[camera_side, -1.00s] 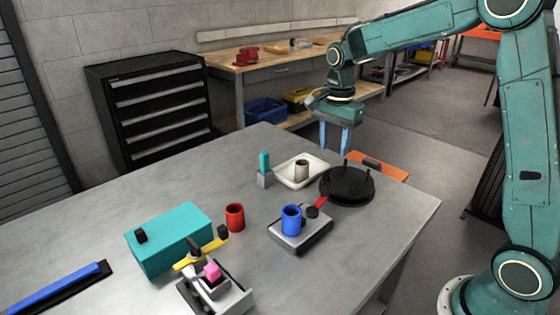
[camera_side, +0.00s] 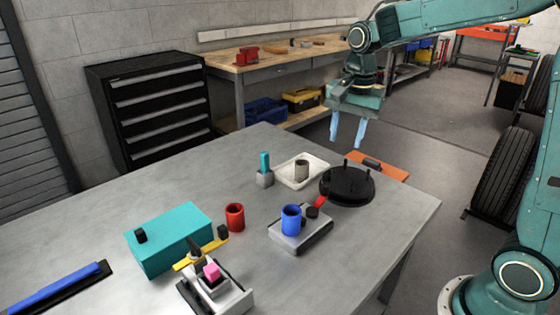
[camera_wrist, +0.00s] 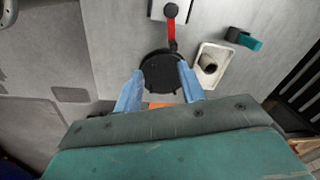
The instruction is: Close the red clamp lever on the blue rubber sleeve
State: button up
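The blue rubber sleeve (camera_side: 291,219) stands upright on a small grey metal base (camera_side: 302,240) on the table. The red lever (camera_side: 321,201) is beside it on the right, with a black knob (camera_side: 312,212) close to the sleeve. The lever also shows at the top of the wrist view (camera_wrist: 171,30), its knob over the base; I cannot make out the sleeve there. My gripper (camera_side: 347,140) is open and empty, fingers pointing down, high behind the table's far right edge and well away from the lever. I cannot tell whether the lever is closed.
A black round plate with upright pins (camera_side: 347,187) lies between my gripper and the lever. A white tray with a grey cup (camera_side: 301,170), a teal-handled tool in a holder (camera_side: 265,170), a red cup (camera_side: 235,217) and a teal box (camera_side: 170,238) stand left. The front right table is clear.

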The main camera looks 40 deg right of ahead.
jog(key=s+a+r+n+t, duration=0.1)
jog(key=s+a+n+t, duration=0.1)
jog(key=s+n, duration=0.4)
jog(key=s+a+r+n+t, duration=0.1)
jog(key=s+n, duration=0.6)
jog(key=s, duration=0.7)
jog(key=shift+s+a+r+t, duration=0.25)
jog(key=shift+a+t, duration=0.55)
jog(key=shift+a, duration=0.45)
jog(key=shift+w, duration=0.1)
jog(key=w+d+r+n+g, duration=0.1)
jog(key=w+d+n+g, duration=0.15)
jog(key=w, duration=1.05)
jog(key=w+d+f+g, duration=0.1)
jog(key=w+d+f, duration=0.1)
jog(key=w+f, duration=0.2)
jog(key=w+d+f+g, duration=0.2)
jog(key=w+d+f, duration=0.1)
jog(key=w, duration=0.6)
jog(key=shift+f+n, duration=0.35)
jog(key=shift+f, duration=0.05)
